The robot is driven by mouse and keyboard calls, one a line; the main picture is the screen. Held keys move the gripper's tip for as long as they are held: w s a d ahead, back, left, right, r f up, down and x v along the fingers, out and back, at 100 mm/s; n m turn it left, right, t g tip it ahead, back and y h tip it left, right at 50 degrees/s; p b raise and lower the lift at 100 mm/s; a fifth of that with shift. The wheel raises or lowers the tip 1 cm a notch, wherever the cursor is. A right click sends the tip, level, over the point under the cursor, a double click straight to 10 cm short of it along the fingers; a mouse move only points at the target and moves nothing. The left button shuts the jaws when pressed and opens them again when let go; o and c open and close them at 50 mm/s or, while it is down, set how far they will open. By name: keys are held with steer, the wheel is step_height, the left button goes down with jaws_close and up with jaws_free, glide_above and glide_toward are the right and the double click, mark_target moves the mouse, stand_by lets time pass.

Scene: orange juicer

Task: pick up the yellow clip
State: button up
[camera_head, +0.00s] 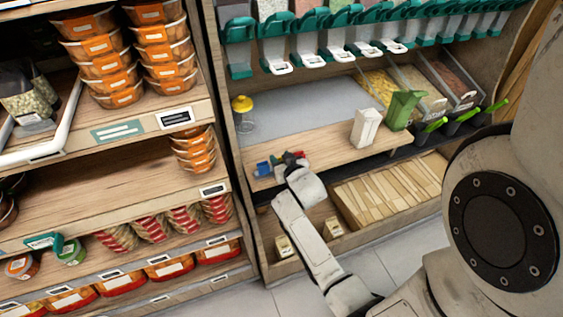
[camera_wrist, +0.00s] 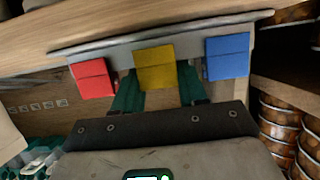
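The yellow clip (camera_wrist: 155,67) hangs on a grey rail (camera_wrist: 265,20) along the shelf edge in the wrist view. A red clip (camera_wrist: 92,78) is to its left and a blue clip (camera_wrist: 228,56) to its right. My gripper (camera_wrist: 160,82) has its two green fingers apart, one at each side of the yellow clip. It looks open, and firm contact with the clip cannot be made out. In the head view my gripper (camera_head: 288,162) is at the front edge of the wooden shelf, beside the blue clip (camera_head: 263,169). The yellow clip is hidden there.
A yellow-topped glass item (camera_head: 243,115) stands on the counter behind. A white carton (camera_head: 365,128) and a green container (camera_head: 403,109) stand to the right. A crate of wooden pieces (camera_head: 390,190) lies below.

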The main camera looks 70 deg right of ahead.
steer(key=shift+c, duration=1)
steer(key=shift+r, duration=0.15)
